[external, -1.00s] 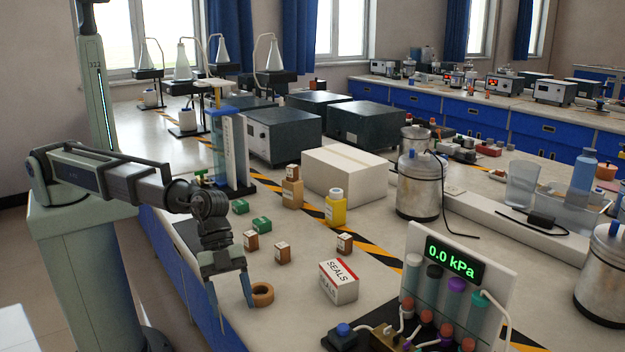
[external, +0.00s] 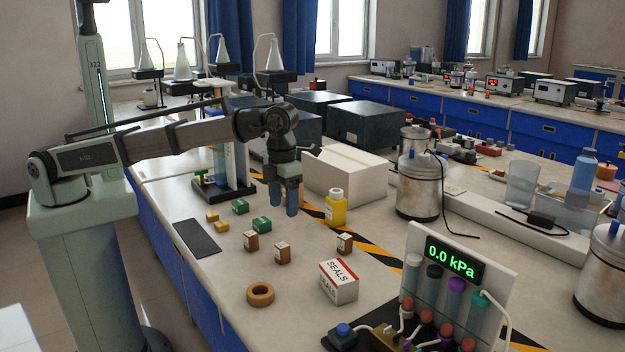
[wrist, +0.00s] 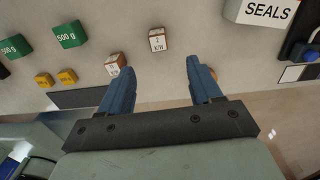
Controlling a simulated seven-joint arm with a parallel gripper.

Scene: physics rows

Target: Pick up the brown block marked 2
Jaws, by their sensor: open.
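The brown block marked 2 (wrist: 157,41) shows its white top label "2 K/W" in the wrist view, just beyond the gap between my fingertips. By layout it appears to be the middle brown block (external: 282,253) in the external view. A second brown block (wrist: 114,65) with a K/W label is beside my left finger; it appears to match the leftmost block (external: 251,240). A third brown block (external: 345,243) stands to the right. My gripper (external: 284,208) is open and empty, pointing down above the table; it also shows in the wrist view (wrist: 160,68).
Green weights (external: 262,225) and yellow weights (external: 213,217) stand left, near a dark mat (external: 197,237). A brown ring (external: 260,294) and SEALS box (external: 339,282) are in front. A yellow bottle (external: 336,208) and white box (external: 345,176) stand behind.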

